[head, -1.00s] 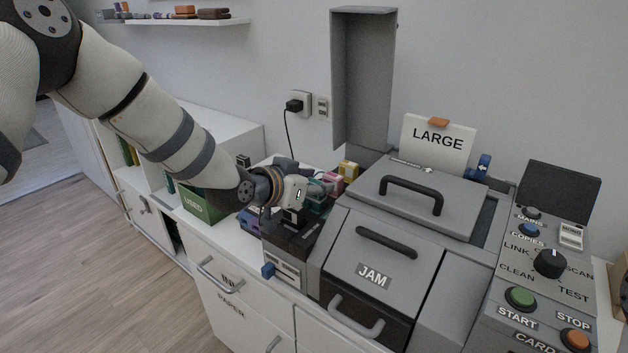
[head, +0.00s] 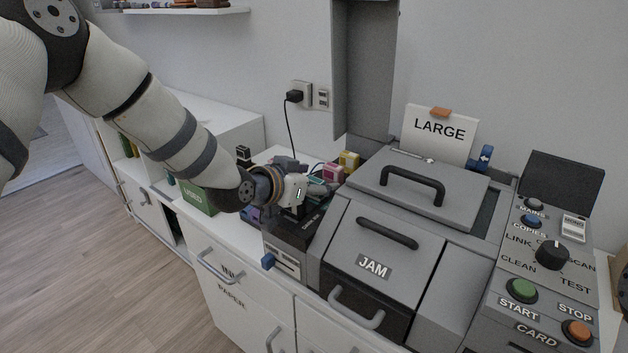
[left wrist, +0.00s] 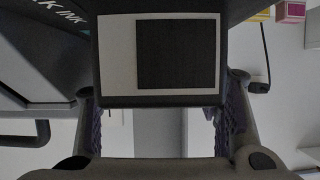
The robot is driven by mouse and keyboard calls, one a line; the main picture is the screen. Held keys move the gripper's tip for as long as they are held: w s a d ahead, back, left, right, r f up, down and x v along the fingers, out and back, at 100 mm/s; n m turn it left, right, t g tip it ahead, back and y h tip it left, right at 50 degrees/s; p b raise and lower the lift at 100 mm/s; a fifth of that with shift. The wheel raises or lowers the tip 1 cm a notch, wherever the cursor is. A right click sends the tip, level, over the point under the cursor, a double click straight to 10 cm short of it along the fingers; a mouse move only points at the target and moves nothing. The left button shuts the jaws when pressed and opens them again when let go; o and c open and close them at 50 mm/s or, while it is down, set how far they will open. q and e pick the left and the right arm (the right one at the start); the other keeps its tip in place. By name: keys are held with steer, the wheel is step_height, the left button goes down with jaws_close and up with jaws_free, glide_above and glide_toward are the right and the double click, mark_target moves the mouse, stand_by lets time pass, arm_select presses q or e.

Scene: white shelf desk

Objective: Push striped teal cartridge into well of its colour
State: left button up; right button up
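My left gripper (head: 308,198) reaches in from the left in the head view, low over the black ink unit (head: 300,232). A small teal piece (head: 319,187) shows just beyond its fingers; whether they touch it is unclear. In the left wrist view the two padded fingers (left wrist: 162,125) stand apart, on either side of a dark box face (left wrist: 118,57) with a white border and black square. I cannot tell whether they grip this box. No teal stripes can be made out, and the well is hidden. My right gripper is not in view.
A pink block (head: 332,173) and a yellow block (head: 349,161) stand behind the gripper. The grey machine (head: 375,235) is close on the right. A green box (head: 197,198) is on the left. A black plug (head: 294,96) with a hanging cable is behind.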

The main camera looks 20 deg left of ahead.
arm_select(q)
steer(key=v, duration=1.2)
steer(key=shift+s, duration=0.1)
